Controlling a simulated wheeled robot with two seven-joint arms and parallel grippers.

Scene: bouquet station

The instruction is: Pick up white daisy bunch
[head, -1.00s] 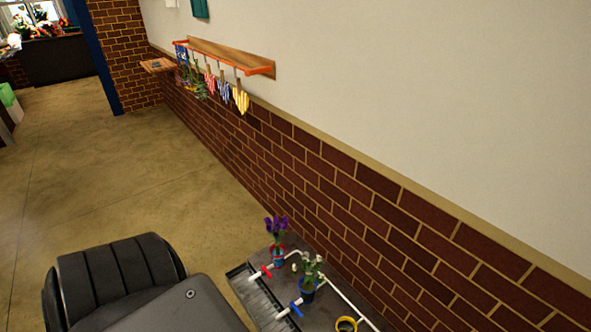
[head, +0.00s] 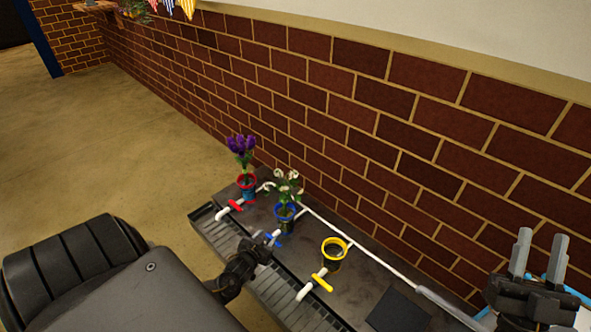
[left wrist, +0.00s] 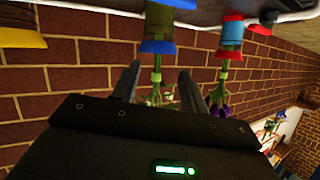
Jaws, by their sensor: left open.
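The white daisy bunch (head: 288,186) stands in a blue-rimmed cup (head: 285,212) on the dark bench by the brick wall. My left gripper (head: 268,240) is low at the bench's front edge, just in front of that cup. In the left wrist view, which is upside down, the open fingers (left wrist: 157,88) lie either side of the daisy's green stems (left wrist: 157,68) in the picture. Contact cannot be told; the blooms are partly hidden behind the gripper body. My right gripper (head: 538,258) is at the far right, fingers up and apart, empty.
Purple flowers (head: 241,146) stand in a red-rimmed cup (head: 246,183) left of the daisies. A yellow-rimmed cup (head: 334,250) without flowers is to the right. Red, blue and yellow (head: 321,283) valve handles sit on white pipes along the bench. The brick wall (head: 350,130) rises close behind.

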